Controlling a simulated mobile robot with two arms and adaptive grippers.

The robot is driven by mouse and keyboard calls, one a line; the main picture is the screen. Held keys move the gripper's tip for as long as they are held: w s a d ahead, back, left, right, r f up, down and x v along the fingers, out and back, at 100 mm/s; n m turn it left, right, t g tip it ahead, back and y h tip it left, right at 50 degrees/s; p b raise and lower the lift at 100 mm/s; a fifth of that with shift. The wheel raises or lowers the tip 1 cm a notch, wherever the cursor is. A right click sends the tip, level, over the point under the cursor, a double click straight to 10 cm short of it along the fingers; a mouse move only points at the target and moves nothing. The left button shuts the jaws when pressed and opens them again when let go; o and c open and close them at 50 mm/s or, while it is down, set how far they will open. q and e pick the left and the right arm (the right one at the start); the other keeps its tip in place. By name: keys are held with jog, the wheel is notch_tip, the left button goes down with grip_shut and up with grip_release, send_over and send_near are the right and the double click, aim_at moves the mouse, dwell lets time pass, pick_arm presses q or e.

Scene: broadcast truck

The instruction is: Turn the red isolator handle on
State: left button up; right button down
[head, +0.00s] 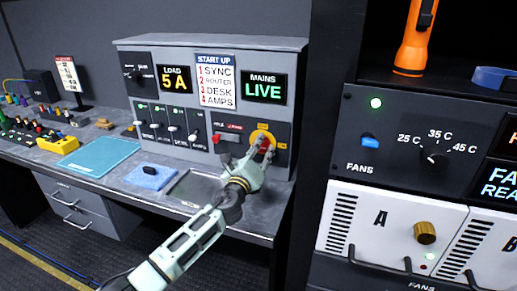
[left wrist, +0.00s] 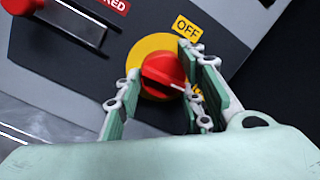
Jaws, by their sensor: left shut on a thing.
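The red isolator handle (left wrist: 163,73) is a round red knob on a yellow disc (left wrist: 146,109), set in the grey panel. In the head view the yellow disc (head: 259,136) is at the panel's lower right, with the handle (head: 265,144) partly covered by my gripper. My left gripper (left wrist: 161,70) has its fingers on both sides of the handle and is shut on it. A yellow OFF label (left wrist: 187,27) sits above right of the disc in the wrist view. The white mark on the handle points right, toward a second yellow label mostly hidden by a finger. The MAINS display (head: 263,89) reads LIVE.
A red lever (head: 217,138) in a slot sits left of the handle. Several sliders (head: 173,128) are further left. A blue sponge-like block (head: 150,177) and a dark tray lie on the desk. A dark rack (head: 405,150) stands close on the right.

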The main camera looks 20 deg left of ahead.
pick_arm(q)
jog(key=shift+f+m, duration=0.4)
jog(key=shift+m, duration=0.2)
jog(key=o, duration=1.1)
jog(key=shift+a, duration=0.15)
jog(key=shift+r, duration=0.15)
jog(key=s+f, duration=0.1)
jog(key=s, duration=1.1)
jog(key=shift+a+f, duration=0.15)
jog(key=shift+f, duration=0.05)
